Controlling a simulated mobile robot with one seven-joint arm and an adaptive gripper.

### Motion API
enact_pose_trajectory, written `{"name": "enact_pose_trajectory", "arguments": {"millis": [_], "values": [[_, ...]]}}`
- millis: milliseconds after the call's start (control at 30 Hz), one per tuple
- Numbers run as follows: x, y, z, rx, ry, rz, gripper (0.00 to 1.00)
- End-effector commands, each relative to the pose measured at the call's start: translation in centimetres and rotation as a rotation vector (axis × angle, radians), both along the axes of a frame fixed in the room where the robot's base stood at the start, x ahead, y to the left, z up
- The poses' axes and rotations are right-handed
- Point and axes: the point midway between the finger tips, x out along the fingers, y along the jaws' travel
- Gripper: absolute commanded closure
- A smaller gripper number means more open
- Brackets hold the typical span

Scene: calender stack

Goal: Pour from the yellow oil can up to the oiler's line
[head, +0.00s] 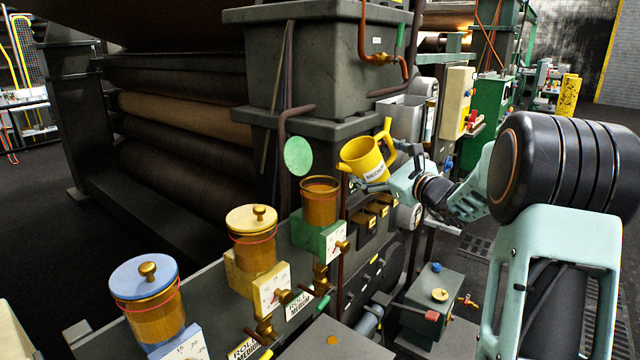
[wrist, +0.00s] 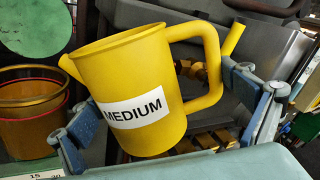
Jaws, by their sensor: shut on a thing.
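The yellow oil can (head: 362,158) is held in my gripper (head: 378,184) above and right of the open oiler. It tilts left, its spout toward the oiler. In the wrist view the can (wrist: 120,75) bears a "MEDIUM" label, and my gripper's blue fingers (wrist: 165,112) stand on either side of it. The open oiler (head: 320,203) has an amber cup on a green base; its green lid (head: 299,155) stands raised behind it. A red line circles the cup (wrist: 28,138) near its top. No stream of oil shows. I cannot tell the oil levels.
A yellow-lidded oiler (head: 252,240) and a blue-lidded oiler (head: 146,298) stand left along the same ledge, both covered. A dark pipe rises just behind the open oiler. A grey tank (head: 300,60) is behind the can. A small green box (head: 436,292) sits lower right.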

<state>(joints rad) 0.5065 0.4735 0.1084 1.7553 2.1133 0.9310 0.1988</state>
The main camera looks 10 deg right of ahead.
Motion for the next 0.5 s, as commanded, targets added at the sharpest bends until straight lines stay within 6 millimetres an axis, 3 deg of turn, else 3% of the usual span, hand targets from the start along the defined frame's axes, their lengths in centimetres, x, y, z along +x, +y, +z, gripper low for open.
{"name": "enact_pose_trajectory", "arguments": {"millis": [500], "values": [[1.2,-3.2,-4.2,0.415,0.145,0.000,0.50]]}}
